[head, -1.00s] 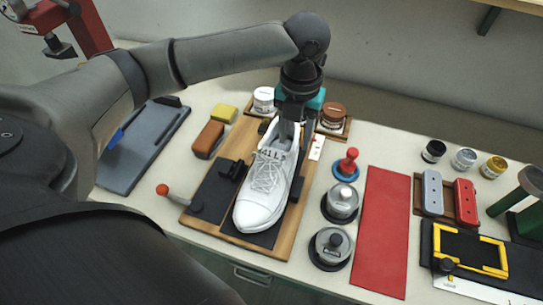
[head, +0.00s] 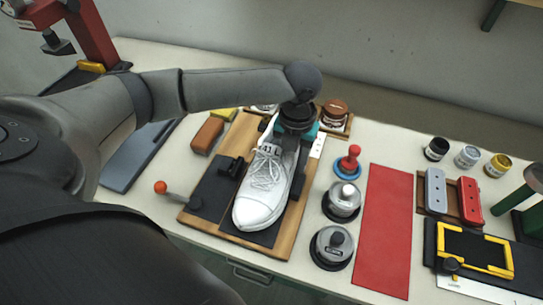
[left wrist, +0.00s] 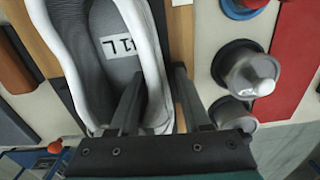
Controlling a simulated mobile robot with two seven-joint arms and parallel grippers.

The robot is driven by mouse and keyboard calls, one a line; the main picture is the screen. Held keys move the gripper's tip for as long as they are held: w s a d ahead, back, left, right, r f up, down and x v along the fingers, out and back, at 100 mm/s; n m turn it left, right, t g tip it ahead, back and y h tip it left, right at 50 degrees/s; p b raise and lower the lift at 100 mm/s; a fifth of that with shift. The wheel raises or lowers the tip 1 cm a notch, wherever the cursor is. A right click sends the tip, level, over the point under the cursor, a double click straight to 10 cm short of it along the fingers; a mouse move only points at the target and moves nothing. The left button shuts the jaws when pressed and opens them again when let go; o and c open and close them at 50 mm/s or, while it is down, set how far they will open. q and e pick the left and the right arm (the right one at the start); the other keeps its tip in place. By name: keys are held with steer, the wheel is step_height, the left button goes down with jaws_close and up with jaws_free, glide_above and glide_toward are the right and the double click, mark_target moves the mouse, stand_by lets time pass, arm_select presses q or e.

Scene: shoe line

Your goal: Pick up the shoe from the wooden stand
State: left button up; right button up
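The white lace-up shoe (head: 262,188) lies on the wooden stand (head: 285,240), toe toward me and heel to the back. Its insole label shows in the left wrist view, where the shoe (left wrist: 68,40) opens toward the camera. My left gripper (head: 287,158) has come down from above at the heel end. In the left wrist view my left gripper (left wrist: 158,75) is open, with one finger inside the shoe opening and the other outside, straddling the side wall. Whether the fingers touch the wall is unclear. My right gripper is not in view.
Metal weights (head: 332,247) and a red-handled stamp (head: 348,163) stand right of the stand, beside a red mat (head: 385,230). A brown brush (head: 207,136) lies left. An orange-knobbed lever (head: 161,187) sticks out at the stand's left. Jars (head: 334,112) stand behind.

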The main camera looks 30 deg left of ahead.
arm_select(q)
jaws_close()
stand_by(1.3)
